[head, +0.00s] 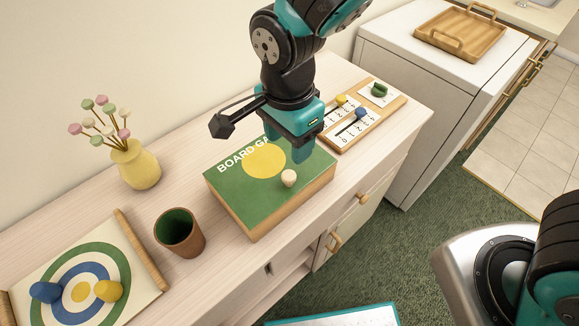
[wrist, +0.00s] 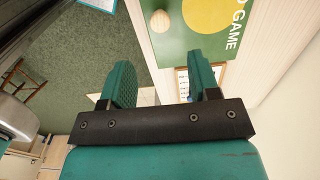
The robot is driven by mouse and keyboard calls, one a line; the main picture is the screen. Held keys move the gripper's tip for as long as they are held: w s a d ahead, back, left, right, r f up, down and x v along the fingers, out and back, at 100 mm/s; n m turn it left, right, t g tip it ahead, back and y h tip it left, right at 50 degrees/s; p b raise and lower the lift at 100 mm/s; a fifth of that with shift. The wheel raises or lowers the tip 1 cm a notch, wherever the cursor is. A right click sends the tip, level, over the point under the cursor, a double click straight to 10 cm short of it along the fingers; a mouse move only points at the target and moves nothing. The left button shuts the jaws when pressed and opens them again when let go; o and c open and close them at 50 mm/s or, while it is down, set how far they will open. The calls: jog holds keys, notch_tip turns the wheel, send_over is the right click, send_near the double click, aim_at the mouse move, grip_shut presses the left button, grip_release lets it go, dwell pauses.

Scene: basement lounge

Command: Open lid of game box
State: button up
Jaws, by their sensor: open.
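The game box (head: 225,185) sits shut on the light wooden sideboard. Its lid is green with a yellow disc and "BOARD GAME" lettering, and its sides are wooden. A round pale knob (head: 289,178) stands on the lid near the front edge. In the wrist view the lid (wrist: 177,42) and the knob (wrist: 160,21) show at the top. My gripper (head: 288,152) is over the back right part of the box, behind the knob, with its fingers pointing down. In the wrist view my gripper (wrist: 160,80) is open, with nothing between its fingers.
A brown cup (head: 180,234) stands left of the box. A yellow vase (head: 136,165) with flowers is behind it. A target board (head: 137,285) lies at the front left. Scoreboards (head: 372,120) lie to the right. A white cabinet (head: 420,75) with a wooden tray (head: 462,32) stands beyond.

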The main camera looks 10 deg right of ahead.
aim_at(289, 174)
notch_tip(289, 174, down, 9)
jog(key=shift+f, duration=0.1)
dwell(0.3)
grip_shut()
jog(key=shift+w+r+p, duration=0.1)
jog(key=shift+r+p, duration=0.1)
jog(key=shift+p, duration=0.2)
